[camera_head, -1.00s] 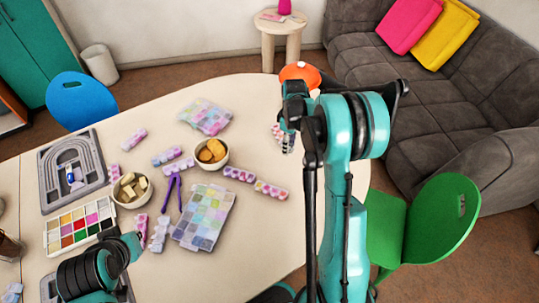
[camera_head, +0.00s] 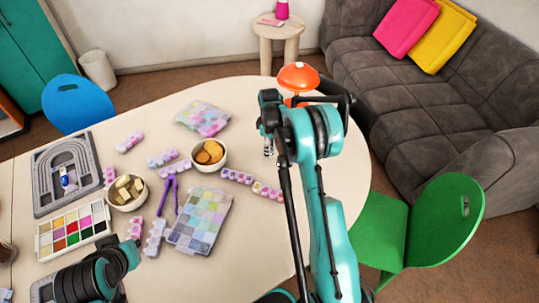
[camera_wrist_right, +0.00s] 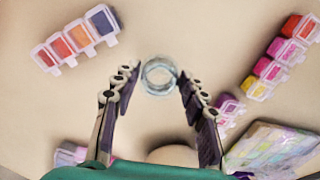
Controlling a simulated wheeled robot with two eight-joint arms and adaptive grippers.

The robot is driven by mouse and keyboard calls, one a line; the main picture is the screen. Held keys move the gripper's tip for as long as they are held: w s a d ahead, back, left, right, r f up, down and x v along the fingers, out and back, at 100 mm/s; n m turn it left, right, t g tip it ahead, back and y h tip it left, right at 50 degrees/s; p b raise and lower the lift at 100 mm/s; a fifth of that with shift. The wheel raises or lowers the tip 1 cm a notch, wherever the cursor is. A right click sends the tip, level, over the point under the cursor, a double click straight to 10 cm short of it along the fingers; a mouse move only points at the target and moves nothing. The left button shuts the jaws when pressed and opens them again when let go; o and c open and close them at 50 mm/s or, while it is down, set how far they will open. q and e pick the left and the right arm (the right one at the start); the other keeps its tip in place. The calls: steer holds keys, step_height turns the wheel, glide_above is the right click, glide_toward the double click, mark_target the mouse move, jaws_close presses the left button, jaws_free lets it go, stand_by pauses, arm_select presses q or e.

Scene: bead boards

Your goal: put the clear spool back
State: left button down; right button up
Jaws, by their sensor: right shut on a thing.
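The clear spool (camera_wrist_right: 147,84) is a small see-through ring between the fingertips of my right gripper (camera_wrist_right: 158,76) in the right wrist view. The gripper is shut on it, with one finger on each side. In the head view my right gripper (camera_head: 268,147) points down over the right part of the table, and its own arm partly hides it. I cannot make out the spool there. My left arm shows at the lower left, but its fingers are not visible.
The pale table (camera_head: 235,270) carries bead boxes (camera_head: 203,118), an open bead case (camera_head: 202,220), a bowl of round pieces (camera_head: 209,153), a bowl of blocks (camera_head: 127,192), purple tweezers (camera_head: 168,194) and a grey board (camera_head: 68,172). An orange lamp (camera_head: 298,77) stands behind my right arm.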

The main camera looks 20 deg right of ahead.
step_height(320, 180, down, 4)
steer(key=shift+r+b, duration=0.15)
steer(key=shift+b, duration=0.45)
steer(key=o, duration=0.9)
